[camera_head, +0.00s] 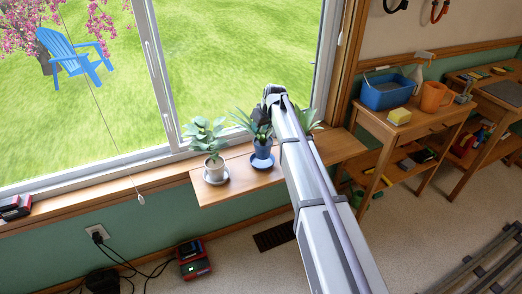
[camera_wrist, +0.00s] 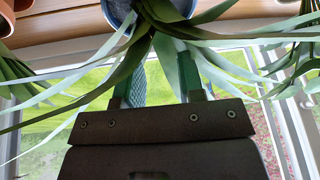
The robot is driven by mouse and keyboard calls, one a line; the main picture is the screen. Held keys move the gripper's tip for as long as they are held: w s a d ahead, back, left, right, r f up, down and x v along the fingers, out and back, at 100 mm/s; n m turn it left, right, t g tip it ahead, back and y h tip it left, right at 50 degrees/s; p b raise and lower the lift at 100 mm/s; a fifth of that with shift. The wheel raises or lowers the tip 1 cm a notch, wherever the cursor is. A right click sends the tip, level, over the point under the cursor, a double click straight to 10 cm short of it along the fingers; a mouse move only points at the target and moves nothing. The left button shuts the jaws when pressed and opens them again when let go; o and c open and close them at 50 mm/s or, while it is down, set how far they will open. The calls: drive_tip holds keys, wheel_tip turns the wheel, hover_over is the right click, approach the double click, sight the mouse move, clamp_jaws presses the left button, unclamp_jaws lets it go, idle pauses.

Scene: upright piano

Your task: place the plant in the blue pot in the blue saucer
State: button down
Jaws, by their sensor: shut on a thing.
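The plant in the blue pot (camera_head: 263,148) has long strap-like leaves and stands upright at the shelf by the window. The blue saucer (camera_head: 262,163) shows directly under the pot; I cannot tell whether the pot touches it or hangs just above. My gripper (camera_head: 266,110) reaches down from above into the leaves and is shut on the plant. In the wrist view my gripper (camera_wrist: 161,55) has its two fingers among the leaves, with the rim of the blue pot (camera_wrist: 118,12) at the top edge. The exact grip point is hidden by leaves.
A leafy plant in a white pot (camera_head: 214,167) stands on a pale saucer to the left. Another plant (camera_head: 311,120) is partly hidden behind my arm. The wooden shelf (camera_head: 215,195) has bare room at its front left. A window (camera_head: 240,50) is close behind.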

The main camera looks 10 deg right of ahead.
sight(261, 134)
drive_tip(key=shift+f, duration=0.45)
wheel_tip(261, 134, down, 4)
drive_tip(key=b, duration=0.3)
drive_tip(key=shift+r+b, duration=0.1)
drive_tip(key=shift+b, duration=0.25)
drive_tip(key=shift+r, duration=0.25)
drive_tip(key=shift+f, duration=0.2)
drive_tip(key=c, duration=0.7)
unclamp_jaws()
drive_tip(key=shift+c, duration=0.2)
drive_tip(key=p+v, duration=1.2)
drive_tip(key=v, duration=0.1)
drive_tip(key=s+a+f+m+g+h, duration=0.1)
drive_tip(key=s+m+g, duration=0.1)
drive_tip(key=s, duration=1.5)
drive_tip(key=s+a+f+m+g+h, duration=0.1)
drive_tip(key=s+m+g+h, duration=0.15)
drive_tip(key=s, duration=1.45)
wheel_tip(261, 134, up, 10)
drive_tip(key=p, duration=0.9)
drive_tip(key=shift+w+t+y, duration=0.3)
drive_tip(key=shift+t+y, duration=0.05)
drive_tip(key=shift+y, duration=0.1)
